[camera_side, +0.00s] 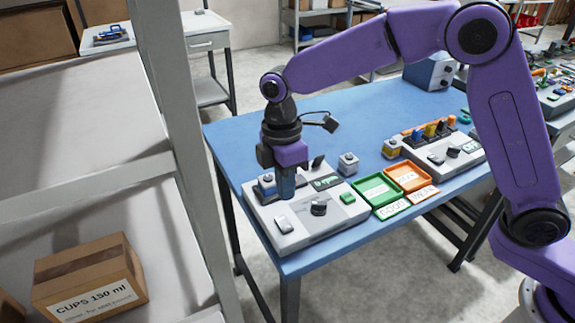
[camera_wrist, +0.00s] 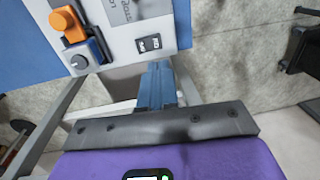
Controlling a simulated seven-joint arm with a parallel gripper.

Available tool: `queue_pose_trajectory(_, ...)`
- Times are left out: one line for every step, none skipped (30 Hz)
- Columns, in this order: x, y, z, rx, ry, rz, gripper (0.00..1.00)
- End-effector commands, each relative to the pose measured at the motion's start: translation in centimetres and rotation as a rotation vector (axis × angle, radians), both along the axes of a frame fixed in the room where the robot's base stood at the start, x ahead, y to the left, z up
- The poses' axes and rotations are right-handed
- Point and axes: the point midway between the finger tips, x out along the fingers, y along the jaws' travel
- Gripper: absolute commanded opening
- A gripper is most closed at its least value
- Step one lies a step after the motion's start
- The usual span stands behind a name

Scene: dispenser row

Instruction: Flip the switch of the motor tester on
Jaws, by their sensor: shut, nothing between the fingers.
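The tester under my gripper, a light grey sloped box (camera_side: 335,222), stands at the near left of the blue table. In the side view it carries a switch (camera_side: 284,225) at its front left, a dark knob, a green button and a small display. My gripper (camera_side: 287,194) points down over its left part, blue fingers shut and empty. In the wrist view the fingers (camera_wrist: 157,72) appear just below the tester's black rocker switch (camera_wrist: 148,43); contact cannot be told.
Green (camera_side: 378,190) and orange (camera_side: 407,176) trays sit right of the tester. A second grey device (camera_side: 440,155) stands farther right, with a grey cube (camera_side: 348,163) behind the first tester. The table's back left is clear.

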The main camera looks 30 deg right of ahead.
Motion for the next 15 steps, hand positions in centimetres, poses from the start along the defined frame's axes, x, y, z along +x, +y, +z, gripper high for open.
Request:
queue_pose_trajectory(-0.1, 0.0, 1.1, 0.003, -0.004, 0.001, 0.00)
queue_pose_trajectory(-0.2, 0.0, 1.7, 0.002, -0.003, 0.001, 0.00)
queue_pose_trajectory(-0.3, 0.1, 2.4, 0.003, -0.003, 0.000, 0.00)
queue_pose_trajectory(-0.4, 0.0, 2.8, 0.002, -0.003, 0.000, 0.00)
queue_pose_trajectory(-0.4, 0.0, 3.3, 0.002, -0.003, 0.000, 0.00)
queue_pose_trajectory(-0.5, 0.0, 3.8, 0.001, -0.002, -0.001, 0.00)
queue_pose_trajectory(-0.6, 0.0, 4.1, 0.001, -0.002, -0.001, 0.00)
queue_pose_trajectory(-0.6, 0.0, 4.5, 0.001, -0.001, -0.001, 0.00)
queue_pose_trajectory(-0.6, 0.0, 4.8, 0.001, -0.001, -0.001, 0.00)
queue_pose_trajectory(-0.7, 0.0, 5.0, 0.001, -0.001, -0.001, 0.00)
queue_pose_trajectory(-0.7, 0.0, 5.2, 0.001, -0.001, -0.001, 0.00)
queue_pose_trajectory(-0.8, 0.0, 5.4, 0.000, 0.000, -0.001, 0.00)
queue_pose_trajectory(-0.8, 0.0, 5.5, 0.000, 0.000, -0.001, 0.00)
queue_pose_trajectory(-0.8, 0.0, 5.6, -0.001, 0.001, -0.001, 0.00)
queue_pose_trajectory(-0.8, 0.0, 5.6, -0.001, 0.001, -0.001, 0.00)
